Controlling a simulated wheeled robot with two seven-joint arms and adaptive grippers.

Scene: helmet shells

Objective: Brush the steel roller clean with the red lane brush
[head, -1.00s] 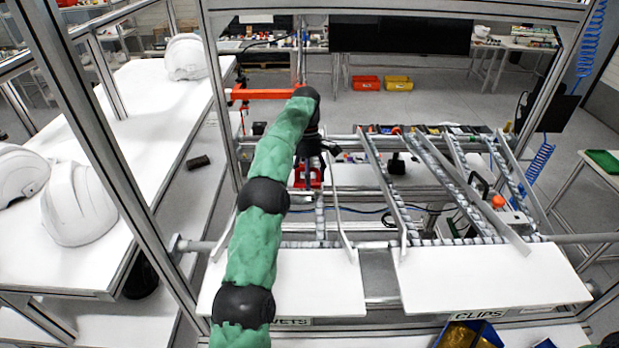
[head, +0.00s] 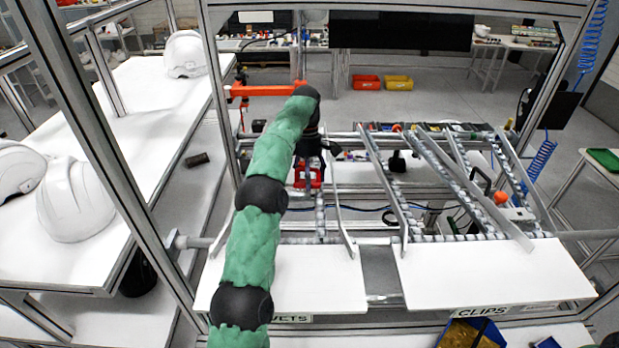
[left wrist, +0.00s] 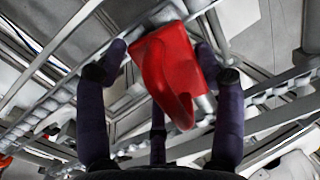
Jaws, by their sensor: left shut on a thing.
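My left gripper (head: 309,160) is over the left lane of the rack, at the end of my green-sleeved arm. It is shut on the red lane brush (head: 307,178), which shows just below it. In the left wrist view the red brush (left wrist: 168,72) sits between the dark fingers, and its far end is close to the lane's metal parts. I cannot tell whether it touches a roller. Grey steel rollers (head: 320,222) run along the left lane towards me, partly hidden by the gripper and arm. My right gripper is not in view.
A white board (head: 315,282) lies at the left lane's front, and another (head: 490,272) lies to its right. Sloping metal rails (head: 384,185) divide the lanes. Frame posts (head: 105,150) stand at the sides. White helmet shells (head: 75,202) rest on the left table.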

